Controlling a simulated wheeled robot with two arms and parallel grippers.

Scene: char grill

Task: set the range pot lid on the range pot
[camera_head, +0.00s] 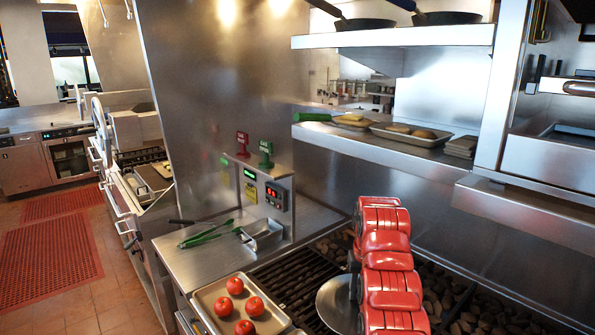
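A round silver metal disc (332,304), which looks like the range pot lid, shows at the bottom centre over the dark grill grates. Its right part is hidden behind my red arm, which rises from the bottom edge right of centre and looks like my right arm. A small grey part (355,266) shows at that arm's left side, close to the disc; it may belong to my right gripper. Its fingers cannot be made out, nor whether they hold the disc. I cannot make out the range pot. My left gripper is not in view.
A tray (203,294) with several tomatoes stands left of the grill grates (296,283). Green-handled tongs (208,232) and a small metal container (263,236) lie behind it. Shelves (395,37) with pans and a lower shelf (385,150) with food trays overhang the back.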

